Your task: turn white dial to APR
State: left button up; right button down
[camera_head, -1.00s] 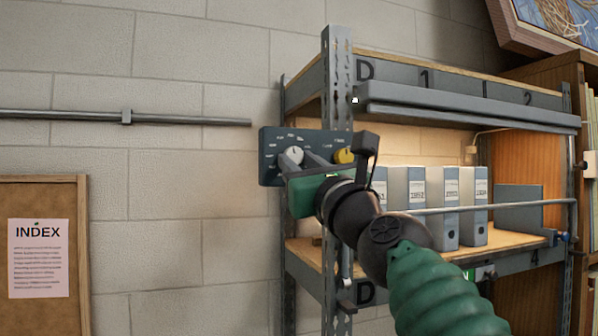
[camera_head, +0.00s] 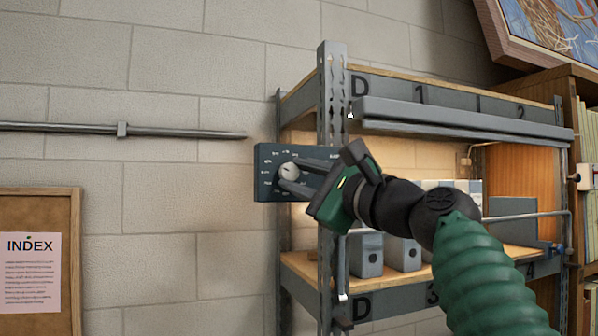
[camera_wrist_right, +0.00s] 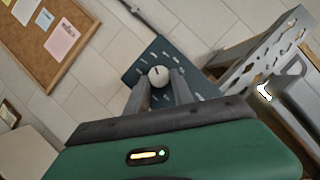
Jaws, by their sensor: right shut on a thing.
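The white dial (camera_head: 289,171) sits on the left part of a dark blue panel (camera_head: 266,190) by the shelf's front post. Small white labels ring it, too small to read surely. In the right wrist view, the dial (camera_wrist_right: 158,76) shows a short dark mark on its face. My right gripper (camera_head: 291,174) reaches in from the right, with one finger on each side of the dial, shut on it. In the right wrist view, the fingertips (camera_wrist_right: 159,82) flank the dial. The panel's right part is hidden behind my gripper. My left gripper is not in view.
A grey metal shelf (camera_head: 329,130) with grey binders (camera_head: 366,256) stands behind and right of my arm. A metal rail (camera_head: 190,131) runs along the wall at left, above a cork board (camera_head: 72,250) marked INDEX. The wall between board and shelf is clear.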

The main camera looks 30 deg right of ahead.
jog(key=shift+n+g, duration=0.3)
jog(key=shift+n, duration=0.2)
jog(key=c, duration=1.1)
grip_release()
jog(key=shift+w, duration=0.1)
jog(key=b+v, duration=0.5)
jog(key=v, duration=1.1)
jog(key=shift+s+f, duration=0.25)
jog(key=shift+s, duration=0.1)
jog(key=shift+d, duration=0.15)
